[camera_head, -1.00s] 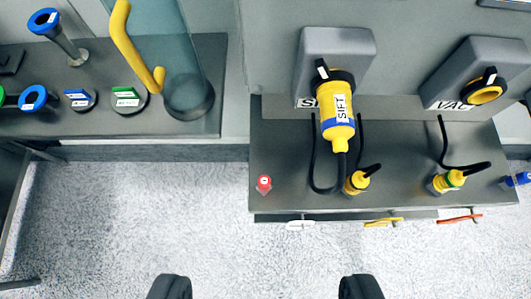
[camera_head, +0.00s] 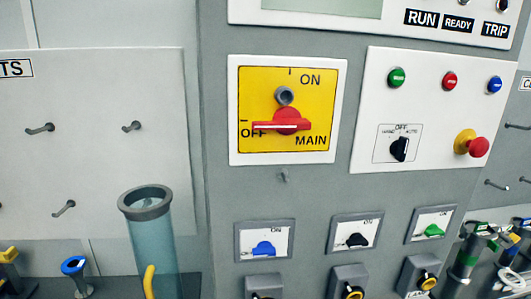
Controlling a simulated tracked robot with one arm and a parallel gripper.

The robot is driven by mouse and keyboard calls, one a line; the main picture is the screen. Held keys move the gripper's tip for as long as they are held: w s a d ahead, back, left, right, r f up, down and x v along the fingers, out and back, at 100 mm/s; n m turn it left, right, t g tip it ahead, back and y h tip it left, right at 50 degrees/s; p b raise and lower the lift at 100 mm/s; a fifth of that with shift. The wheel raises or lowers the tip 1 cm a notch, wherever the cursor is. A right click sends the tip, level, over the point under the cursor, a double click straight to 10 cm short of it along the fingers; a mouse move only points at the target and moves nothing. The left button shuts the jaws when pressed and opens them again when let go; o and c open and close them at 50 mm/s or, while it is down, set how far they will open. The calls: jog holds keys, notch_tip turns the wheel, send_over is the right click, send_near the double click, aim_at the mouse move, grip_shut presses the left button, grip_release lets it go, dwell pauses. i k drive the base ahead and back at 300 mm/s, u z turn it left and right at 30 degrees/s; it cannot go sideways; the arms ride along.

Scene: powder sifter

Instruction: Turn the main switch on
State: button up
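The main switch is a red rotary handle (camera_head: 285,122) on a yellow plate (camera_head: 313,96) with a white frame, mounted on the grey cabinet front. The handle lies horizontal, with a white line on its left arm beside the OFF mark. ON is written at the top right of the plate, by a tick at the top, and MAIN at the lower right. A grey round piece with a hole (camera_head: 284,95) sits just above the handle. My gripper is not in view.
Right of the switch, a white panel (camera_head: 440,70) carries green, red and blue buttons, a black selector (camera_head: 400,148) and a red-yellow mushroom button (camera_head: 472,143). Smaller blue, black and green switches sit below. A transparent cylinder (camera_head: 153,240) stands lower left. Pegs protrude from the left board.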

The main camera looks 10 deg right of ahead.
aim_at(287, 121)
jog(key=k, duration=1)
jog(key=z, duration=0.55)
jog(key=i, duration=1.4)
